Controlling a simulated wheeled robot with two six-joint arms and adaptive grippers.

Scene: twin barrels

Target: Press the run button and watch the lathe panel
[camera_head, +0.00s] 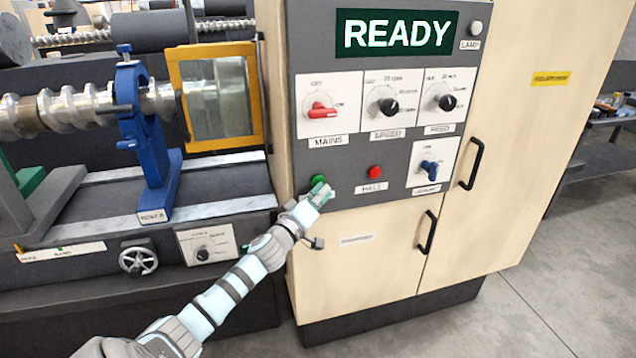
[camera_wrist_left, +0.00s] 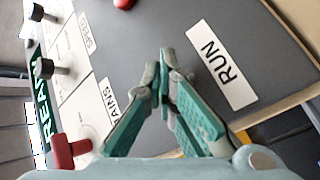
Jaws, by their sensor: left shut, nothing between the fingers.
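The lathe panel (camera_head: 390,150) is a dark grey control face on a cream cabinet. Its display (camera_head: 396,34) reads READY in white on dark green. The green run button (camera_head: 317,181) sits low on the panel's left side. My left gripper (camera_head: 321,191) is shut and empty, its tips right at the button's lower edge; I cannot tell whether they touch. In the left wrist view the closed fingertips (camera_wrist_left: 163,62) are beside the RUN label (camera_wrist_left: 222,65), and the green button is not visible there. My right gripper is not in view.
The red HALT button (camera_head: 375,171) is to the right of the run button. The red MAINS switch (camera_head: 322,110), two black knobs and a blue switch (camera_head: 429,167) are nearby. The lathe with its blue steady (camera_head: 133,110) stands left. Floor is open at right.

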